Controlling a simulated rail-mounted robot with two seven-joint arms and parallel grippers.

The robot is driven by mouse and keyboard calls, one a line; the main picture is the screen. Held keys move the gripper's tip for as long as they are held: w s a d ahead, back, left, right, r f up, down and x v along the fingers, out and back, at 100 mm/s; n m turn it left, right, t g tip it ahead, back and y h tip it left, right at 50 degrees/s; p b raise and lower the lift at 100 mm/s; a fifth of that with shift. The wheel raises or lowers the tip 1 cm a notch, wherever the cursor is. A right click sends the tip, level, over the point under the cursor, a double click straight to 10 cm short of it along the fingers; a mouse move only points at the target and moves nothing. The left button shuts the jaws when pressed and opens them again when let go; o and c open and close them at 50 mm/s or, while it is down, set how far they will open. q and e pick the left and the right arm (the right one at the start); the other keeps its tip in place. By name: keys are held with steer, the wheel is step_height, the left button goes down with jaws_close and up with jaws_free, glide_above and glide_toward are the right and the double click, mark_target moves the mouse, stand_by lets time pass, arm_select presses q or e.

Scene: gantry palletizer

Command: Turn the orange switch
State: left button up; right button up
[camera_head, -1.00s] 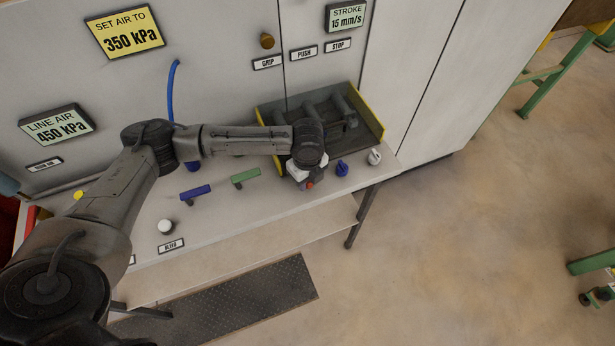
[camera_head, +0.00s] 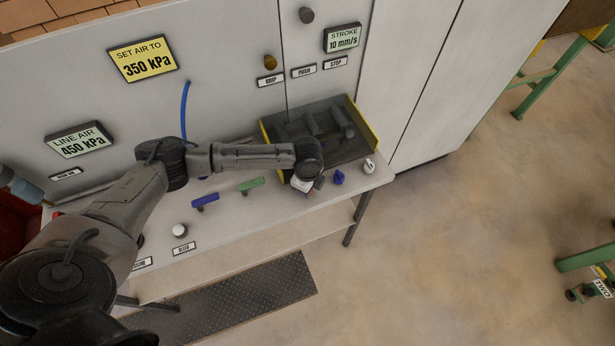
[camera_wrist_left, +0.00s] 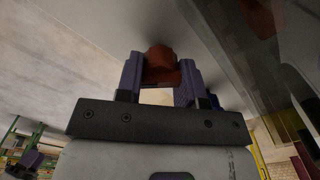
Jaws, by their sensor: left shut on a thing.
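The orange switch (camera_wrist_left: 160,58) shows in the left wrist view as an orange-red knob between my two finger pads. My left gripper (camera_wrist_left: 162,74) is shut on it, with one finger on each side. In the head view my left gripper (camera_head: 304,184) reaches down to the console's front right part, just left of a blue knob (camera_head: 339,177). There the orange switch is almost wholly hidden by the gripper. A sign on the panel (camera_head: 343,38) reads STROKE 10 mm/s. My right gripper is not in view.
A green lever (camera_head: 251,186), a blue lever (camera_head: 205,201) and a white button (camera_head: 179,230) lie left of the gripper. A white knob (camera_head: 369,166) stands at the right. A grey tray with yellow edges (camera_head: 372,137) sits behind.

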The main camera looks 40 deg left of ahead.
arm_select(q)
steer(key=n+p, duration=0.1)
steer(key=p, duration=0.1)
steer(key=n+p, duration=0.4)
steer(key=shift+r+p, duration=0.3)
steer(key=shift+p, duration=0.05)
steer(key=shift+f+n+p, duration=0.2)
steer(key=shift+n+p, duration=1)
steer(key=o, duration=0.9)
steer(key=shift+f, duration=0.1)
steer(key=shift+r, duration=6.95)
